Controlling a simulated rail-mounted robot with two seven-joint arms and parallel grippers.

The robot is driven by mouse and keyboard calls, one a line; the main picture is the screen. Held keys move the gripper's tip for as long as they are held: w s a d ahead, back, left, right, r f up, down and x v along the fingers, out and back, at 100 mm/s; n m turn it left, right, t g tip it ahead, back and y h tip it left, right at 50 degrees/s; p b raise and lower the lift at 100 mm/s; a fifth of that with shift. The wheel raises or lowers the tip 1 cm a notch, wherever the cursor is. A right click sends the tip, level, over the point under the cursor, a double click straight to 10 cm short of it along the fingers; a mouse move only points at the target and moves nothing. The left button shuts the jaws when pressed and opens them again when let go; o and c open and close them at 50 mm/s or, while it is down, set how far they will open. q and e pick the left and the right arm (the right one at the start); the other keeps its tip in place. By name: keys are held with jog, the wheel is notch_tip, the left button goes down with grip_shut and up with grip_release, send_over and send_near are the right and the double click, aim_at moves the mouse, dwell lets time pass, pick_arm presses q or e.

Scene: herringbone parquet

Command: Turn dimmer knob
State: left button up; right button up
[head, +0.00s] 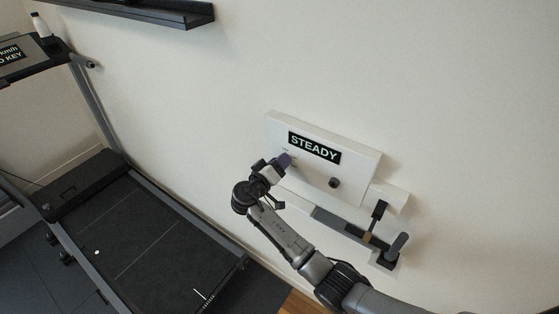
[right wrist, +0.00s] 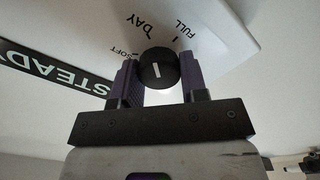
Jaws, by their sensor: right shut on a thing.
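A white panel (head: 360,163) on the wall carries a black display (head: 314,148) reading "STEADY". In the right wrist view, the round black dimmer knob (right wrist: 158,70) has a short white line on its face, close to upright in the picture. The labels "SOFT", "DAY" and "FULL" are printed around it. My right gripper (head: 283,161) is at the panel's left side, below the display. In the right wrist view its purple fingers (right wrist: 157,83) are on both sides of the knob and shut on it. In the head view the gripper hides this knob. My left gripper is not in view.
A second dark knob (head: 334,183) sits on the panel's right. Below are a grey wall unit (head: 340,226) with upright handles and a small white ledge (head: 390,197). A treadmill (head: 140,232) stands left; a dark shelf (head: 160,12) is above. The wall between is bare.

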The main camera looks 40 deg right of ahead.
jog(key=n+p, duration=0.1)
jog(key=n, duration=0.2)
jog(key=shift+r+n+p, duration=0.1)
jog(key=shift+n+p, duration=0.25)
jog(key=shift+n, duration=0.05)
jog(key=n+p, duration=0.3)
jog(key=n, duration=0.1)
jog(key=shift+n, duration=0.3)
jog(key=n+p, duration=0.2)
jog(key=n, duration=0.1)
jog(key=shift+n, duration=0.3)
jog(key=n+p, duration=0.3)
jog(key=shift+n, duration=0.3)
jog(key=n+p, duration=0.1)
jog(key=n, duration=0.1)
jog(key=n+p, duration=0.3)
jog(key=n, duration=0.2)
jog(key=shift+s+f+p, duration=0.1)
jog(key=shift+f+p, duration=0.15)
jog(key=shift+p, duration=0.1)
jog(key=n+p, duration=0.1)
jog(key=n, duration=0.2)
jog(key=shift+f+p, duration=0.1)
jog(key=shift+p, duration=0.2)
jog(key=shift+n, duration=0.4)
jog(key=shift+f, duration=0.1)
